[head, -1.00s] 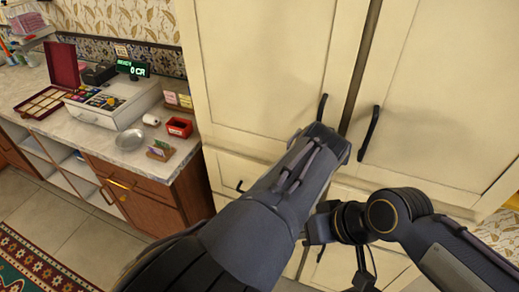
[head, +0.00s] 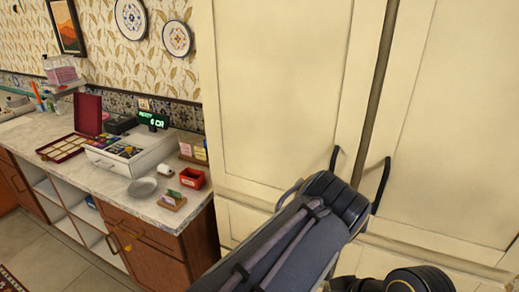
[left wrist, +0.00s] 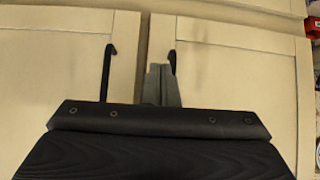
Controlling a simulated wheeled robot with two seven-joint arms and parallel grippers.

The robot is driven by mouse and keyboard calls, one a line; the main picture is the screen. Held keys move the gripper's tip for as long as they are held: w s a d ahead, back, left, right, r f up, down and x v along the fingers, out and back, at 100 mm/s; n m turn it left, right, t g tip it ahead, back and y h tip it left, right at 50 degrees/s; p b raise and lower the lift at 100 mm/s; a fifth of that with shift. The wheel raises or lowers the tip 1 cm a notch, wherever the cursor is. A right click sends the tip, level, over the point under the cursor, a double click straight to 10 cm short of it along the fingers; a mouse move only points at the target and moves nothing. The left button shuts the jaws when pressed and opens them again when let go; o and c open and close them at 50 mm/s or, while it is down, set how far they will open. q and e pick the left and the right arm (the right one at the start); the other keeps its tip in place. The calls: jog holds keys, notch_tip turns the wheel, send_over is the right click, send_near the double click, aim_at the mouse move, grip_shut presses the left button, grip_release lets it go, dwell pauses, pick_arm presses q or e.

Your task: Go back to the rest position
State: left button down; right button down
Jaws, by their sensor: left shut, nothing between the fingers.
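My left gripper (left wrist: 160,84) shows in the left wrist view, with its grey fingers together and nothing between them. It points at the seam between two cream cabinet doors, near their dark handles; I cannot tell whether it touches them. In the head view my left arm rises from the bottom centre toward the cabinet (head: 285,90), and its gripper is hidden. Only a black joint of my right arm shows at the bottom right of the head view. The right gripper is out of view.
The cabinet doors have a left handle (head: 335,158) and a right handle (head: 381,185), close beyond my left arm. At the left, a counter (head: 105,190) holds a cash register (head: 130,152), a metal dish (head: 143,186) and a red box (head: 193,178). Floor shows at the lower left.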

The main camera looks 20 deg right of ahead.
pick_arm(q)
jog(key=w+a+f+n+g+y, duration=0.15)
jog(key=w+a, duration=0.25)
jog(key=a, duration=0.4)
jog(key=w+a+n+h, duration=0.1)
jog(key=w+a+n, duration=0.15)
jog(key=a, duration=0.55)
jog(key=a+f+n, duration=0.2)
jog(key=a+f, duration=0.1)
jog(key=a, duration=1.6)
jog(key=s+a+f+n+y, duration=0.1)
jog(key=s+a+f+n, duration=0.1)
jog(key=s+a+f, duration=0.2)
jog(key=s+a+f+n+y, duration=0.1)
jog(key=s+a+f, duration=0.3)
jog(key=s+a, duration=0.5)
jog(key=s+n, duration=0.1)
jog(key=s, duration=0.3)
jog(key=shift+a+f, duration=0.25)
jog(key=shift+a, duration=0.1)
jog(key=shift+s, duration=0.1)
